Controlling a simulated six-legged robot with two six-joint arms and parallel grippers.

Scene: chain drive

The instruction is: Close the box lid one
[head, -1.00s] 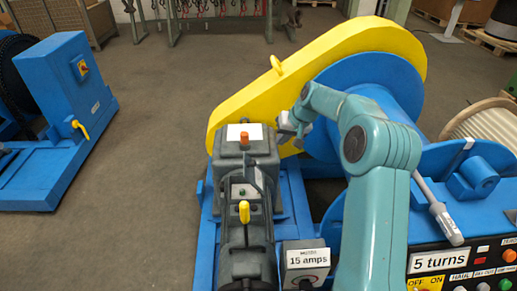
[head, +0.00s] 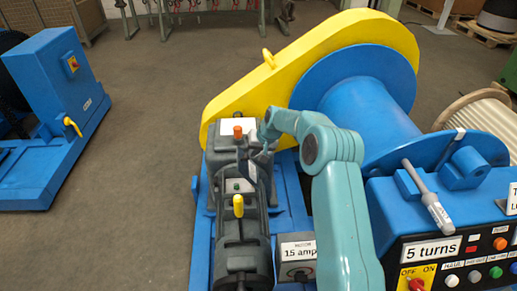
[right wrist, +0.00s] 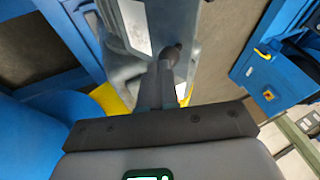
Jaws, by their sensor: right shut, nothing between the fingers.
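The grey motor unit carries a small box (head: 239,186) with a pale face and a green spot, in the middle of the head view. A dark, tilted plate, which looks like its raised lid (head: 251,171), stands at the box's right edge. My right gripper (head: 262,150) is just above and right of this plate, partly hidden by its own wrist. In the right wrist view its dark fingers (right wrist: 165,88) are together and empty, over the grey housing. I cannot tell whether they touch the lid. My left gripper is not in view.
An orange knob (head: 238,132) stands on the gearbox and a yellow handle (head: 239,205) on the motor. The yellow chain guard (head: 235,97) and blue drum (head: 375,110) lie behind. The control panel (head: 460,265) is at the right.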

